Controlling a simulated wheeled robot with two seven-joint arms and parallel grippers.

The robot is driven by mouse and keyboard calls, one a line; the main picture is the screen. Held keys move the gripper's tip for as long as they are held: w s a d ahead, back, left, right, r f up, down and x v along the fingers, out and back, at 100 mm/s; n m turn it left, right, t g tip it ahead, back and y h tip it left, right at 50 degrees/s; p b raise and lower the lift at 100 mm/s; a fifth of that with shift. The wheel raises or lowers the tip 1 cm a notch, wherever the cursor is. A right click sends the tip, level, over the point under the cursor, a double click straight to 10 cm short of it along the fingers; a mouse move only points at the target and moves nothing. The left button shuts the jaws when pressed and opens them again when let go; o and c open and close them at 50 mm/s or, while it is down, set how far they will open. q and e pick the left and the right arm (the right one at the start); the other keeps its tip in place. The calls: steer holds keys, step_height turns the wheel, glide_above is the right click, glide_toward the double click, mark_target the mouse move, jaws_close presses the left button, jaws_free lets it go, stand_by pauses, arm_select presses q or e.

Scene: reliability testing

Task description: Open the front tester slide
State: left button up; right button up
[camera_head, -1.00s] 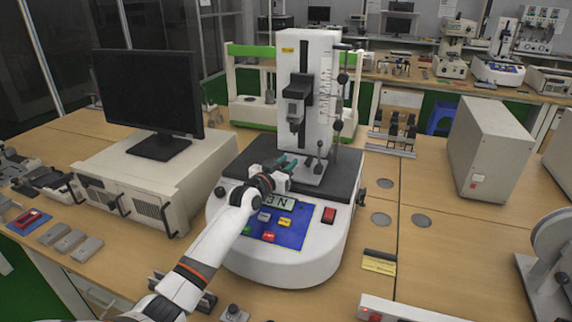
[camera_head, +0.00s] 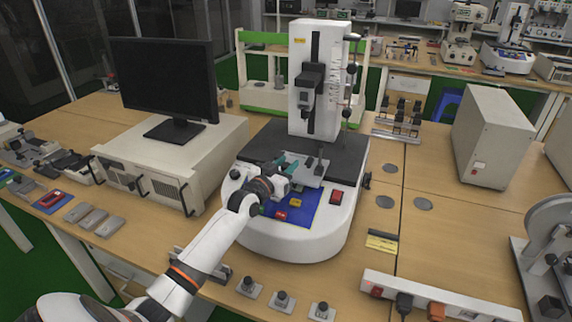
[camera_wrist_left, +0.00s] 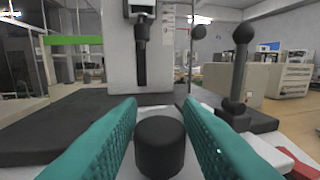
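The white tester (camera_head: 297,236) stands on the bench, with a tall column (camera_head: 325,80) over a dark bed (camera_head: 340,160). Its light grey front slide (camera_head: 308,176) juts forward from the bed, over the blue button panel (camera_head: 318,207). My left gripper (camera_head: 286,163) reaches in from the left, low at the slide. In the head view, the gripper hides the knob. My right gripper is out of view.
A monitor (camera_head: 163,80) on a beige box (camera_head: 165,160) stands left of the tester. A beige unit (camera_head: 492,135) is at right. Several small knobbed parts (camera_head: 281,299) and a power strip (camera_head: 440,298) lie in front. The bench right of the tester has free room.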

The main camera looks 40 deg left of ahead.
arm_select(q)
steer(key=shift+o, duration=1.2)
steer(key=s+b, duration=0.1)
steer(key=s, duration=1.1)
steer(key=shift+d, duration=0.25)
